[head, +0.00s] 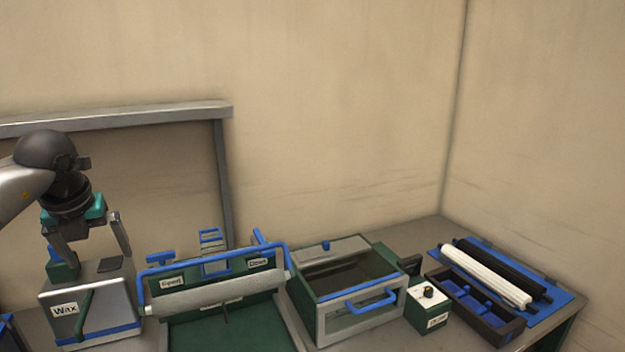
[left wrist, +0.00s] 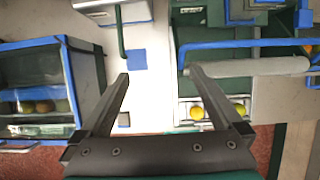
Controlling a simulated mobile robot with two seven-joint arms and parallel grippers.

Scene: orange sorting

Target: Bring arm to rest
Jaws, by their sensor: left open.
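My left gripper (head: 92,240) comes in from the left in the head view, above and in front of the grey box labelled "Wax" (head: 70,295). Its two fingers are spread apart with nothing between them. In the left wrist view the open left gripper (left wrist: 157,75) has its fingertips over the light bench top, between a blue-framed clear case and the unit with the roller. Part of the Wax box is hidden behind the gripper in the head view. My right gripper is in neither view.
The roller unit (head: 215,297) stands right of the Wax box.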

